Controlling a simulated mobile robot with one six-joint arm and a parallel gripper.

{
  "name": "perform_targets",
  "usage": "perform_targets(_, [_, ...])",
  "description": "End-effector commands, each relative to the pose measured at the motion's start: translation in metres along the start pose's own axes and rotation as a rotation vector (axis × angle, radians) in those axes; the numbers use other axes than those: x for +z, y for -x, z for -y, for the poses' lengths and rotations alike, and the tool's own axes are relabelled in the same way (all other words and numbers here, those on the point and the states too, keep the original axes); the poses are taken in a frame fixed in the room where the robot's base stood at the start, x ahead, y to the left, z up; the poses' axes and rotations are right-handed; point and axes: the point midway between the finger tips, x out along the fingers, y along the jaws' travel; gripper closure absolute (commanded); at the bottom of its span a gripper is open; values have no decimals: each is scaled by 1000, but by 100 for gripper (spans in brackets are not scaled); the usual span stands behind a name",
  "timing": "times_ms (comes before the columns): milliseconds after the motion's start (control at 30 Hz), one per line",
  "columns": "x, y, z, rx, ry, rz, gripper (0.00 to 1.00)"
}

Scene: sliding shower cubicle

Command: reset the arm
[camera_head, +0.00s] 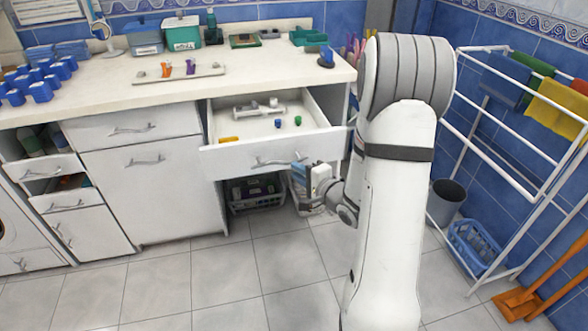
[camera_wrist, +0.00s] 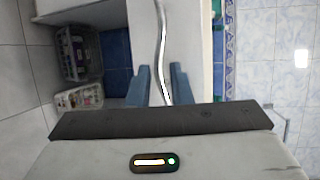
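My arm hangs down in front of the counter, and my gripper (camera_head: 301,172) is just in front of the open drawer (camera_head: 225,158), near the right end of its handle (camera_head: 280,160). In the wrist view the two blue fingers of my gripper (camera_wrist: 160,80) stand apart. The silver handle (camera_wrist: 161,35) shows between them with gaps on both sides, and nothing is gripped. I cannot tell how far the handle lies beyond the fingertips.
The pulled-out drawer holds small bottles and a white item (camera_head: 255,110). Baskets (camera_head: 257,190) stand below it. A drying rack (camera_head: 500,150), a grey bin (camera_head: 446,200) and a blue basket (camera_head: 474,245) are on the right. The tiled floor (camera_head: 230,280) in front is clear.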

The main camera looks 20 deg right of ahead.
Motion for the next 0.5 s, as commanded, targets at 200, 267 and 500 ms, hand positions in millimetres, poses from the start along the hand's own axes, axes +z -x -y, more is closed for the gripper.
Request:
perform_targets(200, [0,0,0,0,0,0,81])
perform_targets(267, [0,0,0,0,0,0,81])
perform_targets(500, [0,0,11,34,67,-24,81])
